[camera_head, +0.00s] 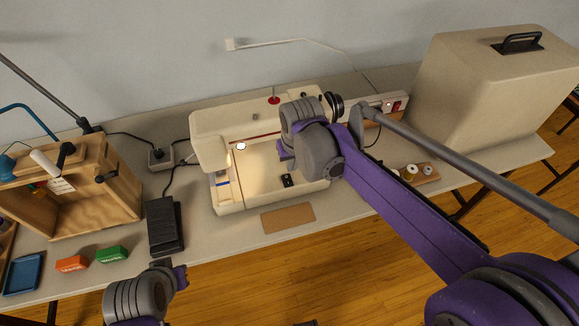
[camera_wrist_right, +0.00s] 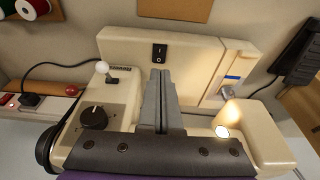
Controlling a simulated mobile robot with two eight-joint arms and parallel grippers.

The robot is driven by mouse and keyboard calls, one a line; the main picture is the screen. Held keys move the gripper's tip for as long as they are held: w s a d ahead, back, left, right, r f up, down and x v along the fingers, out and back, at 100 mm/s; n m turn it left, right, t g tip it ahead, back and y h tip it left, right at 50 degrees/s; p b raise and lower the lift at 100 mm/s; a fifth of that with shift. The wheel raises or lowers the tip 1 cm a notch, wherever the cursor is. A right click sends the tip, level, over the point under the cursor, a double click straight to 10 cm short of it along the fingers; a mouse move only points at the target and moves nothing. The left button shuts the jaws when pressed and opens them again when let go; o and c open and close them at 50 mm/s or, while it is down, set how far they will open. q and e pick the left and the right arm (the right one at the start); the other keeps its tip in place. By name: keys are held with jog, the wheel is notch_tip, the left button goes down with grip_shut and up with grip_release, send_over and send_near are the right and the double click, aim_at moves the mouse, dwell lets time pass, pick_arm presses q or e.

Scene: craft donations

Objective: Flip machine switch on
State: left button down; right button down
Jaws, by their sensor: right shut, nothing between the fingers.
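The cream sewing machine (camera_head: 215,125) stands upright on the table; it fills much of the right wrist view (camera_wrist_right: 75,150). Its black rocker switch (camera_wrist_right: 160,53) with white marks is on the flat base; it also shows in the head view (camera_head: 287,181). I cannot tell which side is pressed. My right gripper (camera_head: 286,153) is over the machine, partly hidden by its own wrist. In the wrist view its grey fingers (camera_wrist_right: 161,76) are shut and empty, tips pointing at the switch, seemingly just short of it. My left gripper (camera_head: 181,277) is at the table's front edge, its fingers barely visible.
The machine's lamp (camera_wrist_right: 222,131) glows. A power strip with a red switch (camera_head: 396,106) lies behind right. A black foot pedal (camera_head: 165,226) and wooden box (camera_head: 110,212) are left. A brown card (camera_head: 288,217) lies in front. A large beige cover (camera_head: 470,90) stands right.

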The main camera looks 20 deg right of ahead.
jog(key=shift+s+r, duration=0.3)
jog(key=shift+r, duration=0.25)
jog(key=shift+s+r, duration=0.3)
jog(key=shift+r, duration=0.25)
jog(key=s+d+f+t, duration=0.1)
jog(key=s+d+f, duration=0.1)
jog(key=s, duration=0.7)
jog(key=s+d+f+t, duration=0.1)
jog(key=s+f, duration=0.3)
jog(key=s, duration=0.4)
jog(key=shift+s+d+t, duration=0.3)
jog(key=shift+s+d, duration=0.1)
jog(key=shift+d, duration=0.35)
